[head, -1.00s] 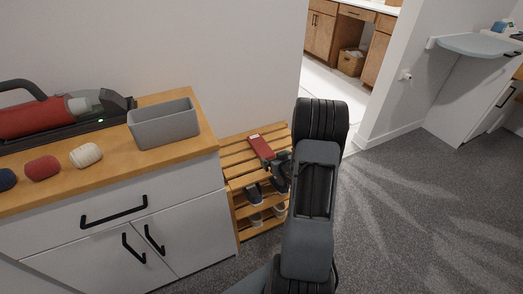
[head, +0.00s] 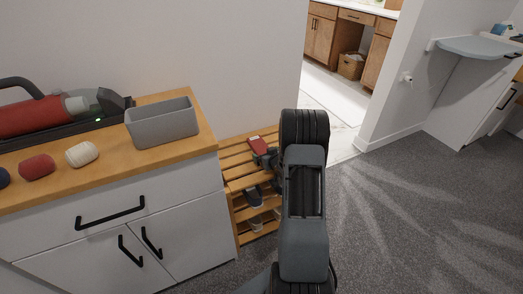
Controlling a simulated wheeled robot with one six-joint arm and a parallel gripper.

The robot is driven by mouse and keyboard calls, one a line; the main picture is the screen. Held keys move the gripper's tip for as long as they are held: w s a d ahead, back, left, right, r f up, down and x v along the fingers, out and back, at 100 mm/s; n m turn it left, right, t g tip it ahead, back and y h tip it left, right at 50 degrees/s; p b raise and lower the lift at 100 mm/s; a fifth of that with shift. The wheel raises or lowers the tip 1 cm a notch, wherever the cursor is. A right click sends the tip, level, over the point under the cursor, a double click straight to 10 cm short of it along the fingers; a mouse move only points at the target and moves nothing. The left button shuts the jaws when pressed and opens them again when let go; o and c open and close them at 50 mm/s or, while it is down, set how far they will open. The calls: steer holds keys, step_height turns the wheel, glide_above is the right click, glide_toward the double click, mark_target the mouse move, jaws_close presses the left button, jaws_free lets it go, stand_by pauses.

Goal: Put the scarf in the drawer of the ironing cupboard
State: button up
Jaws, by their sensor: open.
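A small red flat thing (head: 259,145), perhaps the folded scarf, lies on the top slats of a wooden shoe rack. My gripper (head: 266,159) is open, low over the rack at the near end of the red thing. My arm hides part of the gripper, and I cannot tell whether it touches the red thing. A white cupboard (head: 468,98) with a black handle, perhaps the ironing cupboard, stands at the far right under a pale blue board (head: 478,47). No open drawer shows there.
The slatted rack (head: 236,156) holds shoes on its lower shelf. A white cabinet (head: 110,240) at left bears a grey bin (head: 162,124), a red vacuum (head: 35,118) and rolled red (head: 37,167) and cream (head: 82,154) bundles. Grey carpet (head: 410,220) is clear at right.

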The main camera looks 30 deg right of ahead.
steer(key=c, duration=1)
steer(key=shift+c, duration=0.2)
steer(key=shift+r, duration=0.1)
steer(key=shift+s+d+r+p, duration=0.2)
steer(key=shift+s+r+p, duration=0.2)
steer(key=shift+r, duration=0.05)
step_height(320, 180, up, 7)
steer(key=shift+f+p, duration=0.15)
steer(key=shift+p, duration=0.95)
steer(key=s+d+p, duration=0.1)
steer(key=s+d, duration=0.3)
steer(key=s, duration=0.4)
steer(key=s+d+p, duration=0.1)
steer(key=s+d, duration=0.3)
steer(key=s, duration=0.5)
steer(key=shift+d+f, duration=0.2)
steer(key=shift+f, duration=0.2)
steer(key=shift+s, duration=0.1)
steer(key=shift+a, duration=0.15)
